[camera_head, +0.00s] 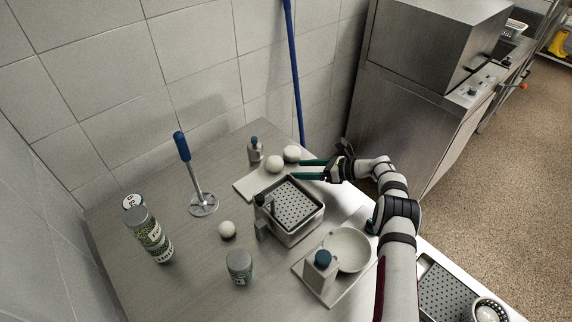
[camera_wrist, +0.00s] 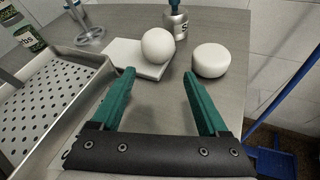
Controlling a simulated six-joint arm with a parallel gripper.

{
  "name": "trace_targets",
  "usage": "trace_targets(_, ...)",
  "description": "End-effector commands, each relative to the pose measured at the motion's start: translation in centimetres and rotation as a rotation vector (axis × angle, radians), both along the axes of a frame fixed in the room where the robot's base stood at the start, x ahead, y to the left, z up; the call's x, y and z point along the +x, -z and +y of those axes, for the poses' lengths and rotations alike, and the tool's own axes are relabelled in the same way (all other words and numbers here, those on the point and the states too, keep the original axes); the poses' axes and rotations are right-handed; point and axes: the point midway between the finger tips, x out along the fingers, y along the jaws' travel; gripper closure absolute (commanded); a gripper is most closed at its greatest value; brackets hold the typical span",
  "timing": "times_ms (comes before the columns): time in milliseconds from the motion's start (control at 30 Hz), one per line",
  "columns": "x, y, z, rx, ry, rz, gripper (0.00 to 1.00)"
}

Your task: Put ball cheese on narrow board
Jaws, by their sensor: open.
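The narrow board (camera_head: 248,187) is a pale slab at the back of the steel table; it also shows in the wrist view (camera_wrist: 122,52). A white rounded ball (camera_head: 274,164) appears to rest on its right end, and it shows in the wrist view (camera_wrist: 158,46). A second, flatter white round piece (camera_head: 291,154) sits on the table off the board, at right in the wrist view (camera_wrist: 210,61). I cannot tell which is the ball cheese. My gripper (camera_head: 299,168) is open and empty, its teal fingertips (camera_wrist: 159,75) short of both pieces, the ball ahead between them.
A perforated basket (camera_head: 313,221) stands beside the board. A grey bottle (camera_head: 255,150) stands behind the pieces. Another white ball (camera_head: 227,229), jars (camera_head: 240,267) and a blue-handled masher (camera_head: 183,147) stand left. A bowl (camera_head: 346,248) and dispenser (camera_head: 321,272) sit in front.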

Motion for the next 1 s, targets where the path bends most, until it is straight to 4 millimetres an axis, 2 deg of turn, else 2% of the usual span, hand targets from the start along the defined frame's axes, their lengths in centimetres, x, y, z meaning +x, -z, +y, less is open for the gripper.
trace_targets(100, -0.8, 0.0, -2.5, 0.001, 0.002, 0.002, 0.23)
trace_targets(200, -1.3, 0.0, -4.2, 0.001, 0.001, 0.000, 0.23)
trace_targets(300, -1.6, 0.0, -5.2, 0.000, 0.000, 0.001, 0.23)
trace_targets(467, -1.7, -0.1, -5.5, 0.000, -0.001, -0.001, 0.23)
trace_targets(567, -2.0, -2.0, -5.1, -0.044, -0.042, -0.027, 0.23)
trace_targets(667, -3.8, -7.4, -3.9, -0.168, -0.165, -0.104, 0.23)
trace_targets(700, -5.4, -10.0, -3.3, -0.235, -0.234, -0.148, 0.23)
trace_targets(767, -8.6, -13.9, -2.4, -0.338, -0.350, -0.216, 0.23)
trace_targets(800, -11.3, -16.2, -1.9, -0.408, -0.431, -0.265, 0.23)
trace_targets(867, -16.2, -19.3, -1.3, -0.511, -0.561, -0.339, 0.23)
trace_targets(933, -22.7, -22.0, -1.2, -0.629, -0.722, -0.431, 0.23)
trace_targets(967, -25.7, -22.7, -1.3, -0.680, -0.793, -0.470, 0.23)
trace_targets(1000, -29.6, -23.2, -1.6, -0.740, -0.885, -0.519, 0.23)
